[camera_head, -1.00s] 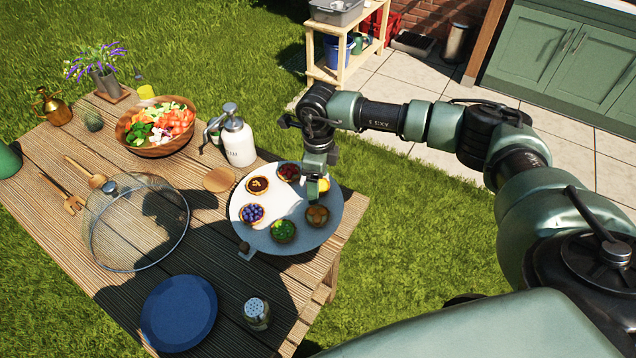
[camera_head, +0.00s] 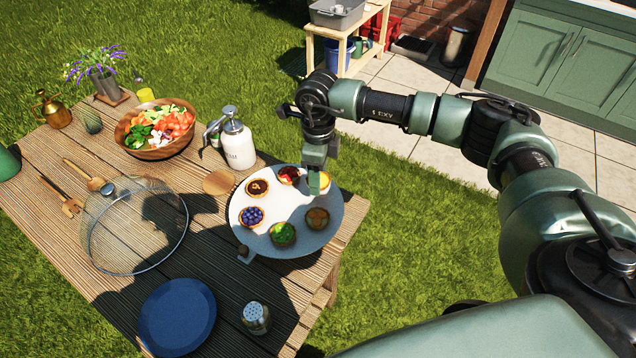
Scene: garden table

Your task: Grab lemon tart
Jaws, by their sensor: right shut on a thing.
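The lemon tart (camera_head: 325,181) is a small yellow tart at the right side of the round white serving plate (camera_head: 294,205). My right gripper (camera_head: 314,185) comes down over it from above and is shut on it. The fingers hide much of the tart, and I cannot tell whether it is clear of the plate. My left gripper is not in view.
A white pump bottle (camera_head: 238,148) stands behind. A mesh dome (camera_head: 135,228), blue plate (camera_head: 177,316) and shaker (camera_head: 256,318) lie left and in front.

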